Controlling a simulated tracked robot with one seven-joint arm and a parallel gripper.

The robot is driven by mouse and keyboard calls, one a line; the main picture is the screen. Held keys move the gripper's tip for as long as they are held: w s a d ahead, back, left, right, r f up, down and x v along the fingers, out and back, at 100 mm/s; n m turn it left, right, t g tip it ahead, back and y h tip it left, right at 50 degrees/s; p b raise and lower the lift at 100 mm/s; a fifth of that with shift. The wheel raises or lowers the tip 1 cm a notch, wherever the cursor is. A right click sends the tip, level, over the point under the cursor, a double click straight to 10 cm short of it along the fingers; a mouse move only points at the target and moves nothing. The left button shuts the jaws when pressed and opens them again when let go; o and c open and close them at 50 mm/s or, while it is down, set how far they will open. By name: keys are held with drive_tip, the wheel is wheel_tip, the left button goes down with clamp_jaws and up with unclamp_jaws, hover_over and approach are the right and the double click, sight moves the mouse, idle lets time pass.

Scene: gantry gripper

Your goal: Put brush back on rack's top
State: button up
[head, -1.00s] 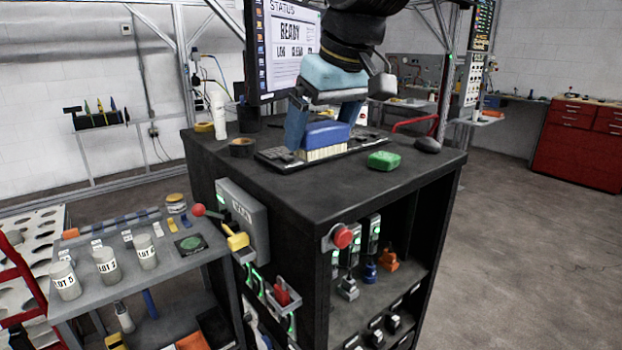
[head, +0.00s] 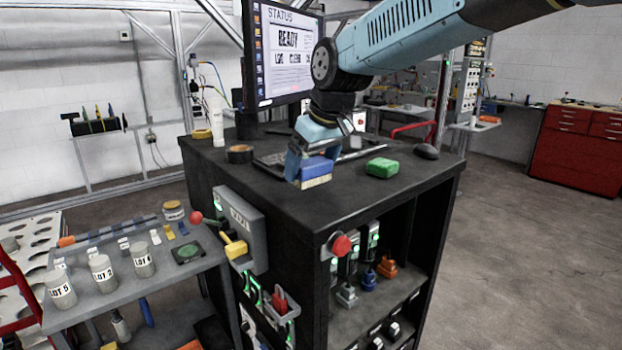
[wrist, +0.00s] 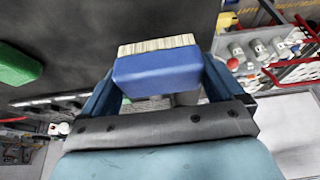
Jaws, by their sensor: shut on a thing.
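The brush has a blue block body and pale bristles; it shows in the head view (head: 315,170) and in the wrist view (wrist: 157,72). My gripper (head: 303,172) is shut on the blue body, with a blue finger on each side in the wrist view (wrist: 160,85). In the head view the brush is over the black cabinet top (head: 400,195), near its front left edge, bristles facing down. I cannot tell whether the bristles touch the top. The black rack-like cabinet has open shelves below.
A green block (head: 382,167) lies on the cabinet top right of the brush. A keyboard (head: 275,160), a black tape roll (head: 239,153) and a mouse (head: 427,152) are also there. A monitor (head: 285,45) stands behind. A cart with jars (head: 102,273) is at the left.

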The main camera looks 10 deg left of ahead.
sight(312, 177)
drive_tip(key=f, duration=0.3)
drive_tip(key=shift+w+f, duration=0.25)
drive_tip(key=shift+f, duration=0.1)
drive_tip(key=o, duration=0.6)
drive_tip(key=shift+c, duration=0.2)
drive_tip(key=shift+r, duration=0.15)
drive_tip(key=v, duration=1.2)
drive_tip(key=s+d+f+m+t+h, duration=0.1)
drive_tip(key=s+d+f+m, duration=0.1)
drive_tip(key=d, duration=0.7)
drive_tip(key=s+d+f+m+t, duration=0.1)
drive_tip(key=s+d+m, duration=0.2)
drive_tip(key=d, duration=0.7)
drive_tip(key=s+d+f+m+h, duration=0.2)
drive_tip(key=s+d+f+m, duration=0.3)
drive_tip(key=s+d+f, duration=0.3)
drive_tip(key=shift+s+d+t, duration=0.3)
drive_tip(key=shift+s+d, duration=0.7)
drive_tip(key=shift+d, duration=1.15)
